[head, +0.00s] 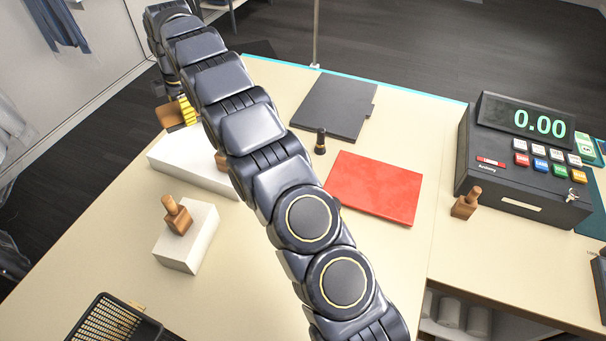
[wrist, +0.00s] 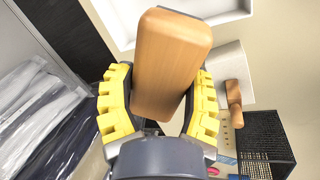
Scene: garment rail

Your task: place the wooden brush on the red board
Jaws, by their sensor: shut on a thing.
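The wooden brush (wrist: 170,65) shows in the wrist view as a smooth, light-brown block between the yellow pads of my gripper (wrist: 160,102). My gripper is shut on it. In the head view the brush (head: 168,116) shows at the upper left beside the yellow pads of my gripper (head: 187,110), partly hidden by my arm. It appears to be near the far-left end of the long white box; I cannot tell its height. The red board (head: 372,188) lies flat on the table, right of my arm, which hides part of its left side. Its visible top is bare.
A dark-handled piece (head: 320,142) stands by the red board's upper-left corner, near a dark grey board (head: 335,104). A small wooden piece (head: 466,203) stands by the cash register (head: 525,160). Left are a long white box (head: 185,168), a white block (head: 190,250) bearing a wooden piece (head: 177,215), and a black basket (head: 112,318).

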